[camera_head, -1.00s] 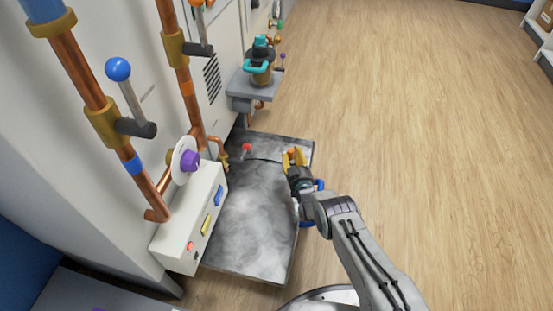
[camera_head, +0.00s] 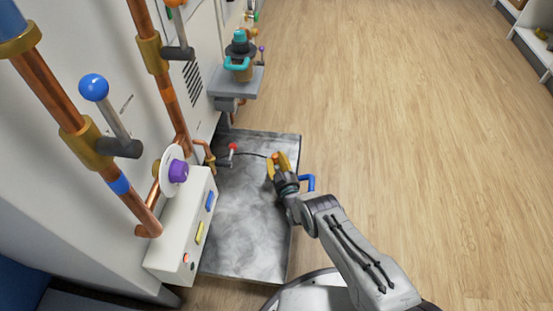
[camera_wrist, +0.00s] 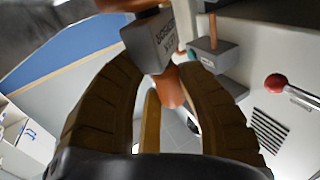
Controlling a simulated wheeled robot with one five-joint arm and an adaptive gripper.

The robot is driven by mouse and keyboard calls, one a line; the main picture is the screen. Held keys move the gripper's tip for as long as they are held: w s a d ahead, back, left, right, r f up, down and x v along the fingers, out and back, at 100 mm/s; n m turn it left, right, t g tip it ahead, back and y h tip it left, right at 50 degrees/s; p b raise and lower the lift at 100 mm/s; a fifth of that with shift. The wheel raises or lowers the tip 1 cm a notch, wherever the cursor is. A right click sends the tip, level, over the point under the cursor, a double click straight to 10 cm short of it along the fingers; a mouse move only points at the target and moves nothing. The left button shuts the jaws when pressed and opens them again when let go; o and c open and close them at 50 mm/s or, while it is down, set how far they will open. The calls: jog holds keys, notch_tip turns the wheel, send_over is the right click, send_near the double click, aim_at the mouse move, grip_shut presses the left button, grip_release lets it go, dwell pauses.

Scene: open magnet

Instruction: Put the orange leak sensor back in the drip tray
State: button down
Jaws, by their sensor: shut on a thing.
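The orange leak sensor (camera_head: 275,157) shows as a small orange part between my fingers. In the wrist view its orange grip (camera_wrist: 170,88) sits between the yellow-brown fingers, with a grey lettered box (camera_wrist: 150,42) beyond it. My gripper (camera_head: 277,164) is shut on it. In the head view it appears over the far right part of the drip tray (camera_head: 240,230), a mottled grey tray on the floor. I cannot tell its height above the tray. My fingers hide part of the sensor.
A red-handled valve (camera_head: 232,149) is left of my gripper, with a dark line running between them. A blue handle (camera_head: 307,182) is at the tray's right edge. A white control box (camera_head: 185,230) and copper pipes line the left. Wooden floor is open at right.

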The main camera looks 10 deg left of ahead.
jog(key=shift+f, duration=0.3)
jog(key=shift+f, duration=0.1)
jog(key=shift+s+d+f, duration=0.1)
jog(key=shift+s+f, duration=0.05)
jog(key=shift+f, duration=0.15)
jog(key=c, duration=0.9)
grip_release()
jog(key=shift+d+f, duration=0.15)
jog(key=shift+f, duration=0.05)
jog(key=shift+c, duration=0.2)
jog(key=shift+r, duration=0.4)
jog(key=p+v, duration=0.2)
jog(key=r+p+v, duration=0.1)
jog(key=v, duration=0.1)
jog(key=shift+p, duration=0.4)
jog(key=shift+p+v, duration=0.7)
jog(key=shift+v, duration=0.85)
